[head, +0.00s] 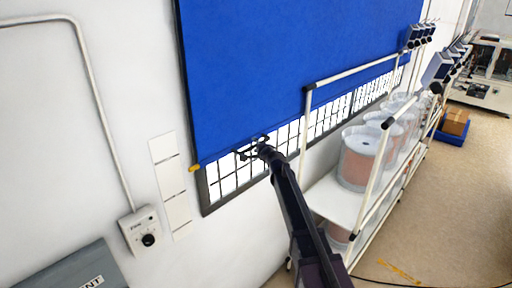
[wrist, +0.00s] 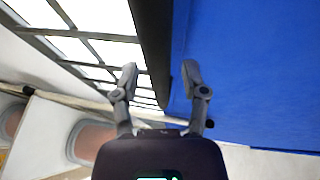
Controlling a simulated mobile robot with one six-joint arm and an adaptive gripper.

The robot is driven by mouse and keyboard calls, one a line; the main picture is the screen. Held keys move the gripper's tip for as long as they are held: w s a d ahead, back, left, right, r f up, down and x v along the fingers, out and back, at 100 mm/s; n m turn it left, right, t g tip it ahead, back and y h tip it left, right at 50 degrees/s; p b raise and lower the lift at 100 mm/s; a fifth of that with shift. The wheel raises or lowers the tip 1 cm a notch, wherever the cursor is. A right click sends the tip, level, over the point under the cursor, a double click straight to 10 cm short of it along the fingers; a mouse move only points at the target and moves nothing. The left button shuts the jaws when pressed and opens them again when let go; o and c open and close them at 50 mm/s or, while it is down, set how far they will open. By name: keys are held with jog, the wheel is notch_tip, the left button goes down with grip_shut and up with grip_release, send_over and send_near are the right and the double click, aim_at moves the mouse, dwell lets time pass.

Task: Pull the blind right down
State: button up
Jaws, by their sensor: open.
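The blue blind (head: 290,70) covers most of the window, and a strip of barred window (head: 225,187) shows below its lower edge. My gripper (head: 250,150) is at that lower edge, left of its middle. In the wrist view my gripper (wrist: 158,75) is open, with one finger on each side of the dark bottom bar (wrist: 153,40) of the blind. The blue cloth (wrist: 250,75) fills the right of that view. I cannot tell whether either finger touches the bar. A small yellow piece (head: 194,169) sits at the bar's left end.
A white rack (head: 335,200) with clear bowl feeders (head: 358,160) stands close to the right of my arm. A wall box with a dial (head: 140,228) and a grey cabinet (head: 75,270) are at the left. Open floor (head: 460,200) lies to the right.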

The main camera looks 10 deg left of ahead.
grip_shut()
jog(key=shift+f, duration=0.1)
notch_tip(320, 180, down, 29)
jog(key=b, duration=2.9)
jog(key=shift+s+r, duration=0.15)
jog(key=shift+r, duration=0.05)
jog(key=shift+s, duration=0.1)
grip_release()
jog(key=shift+f, duration=0.2)
jog(key=shift+r, duration=0.1)
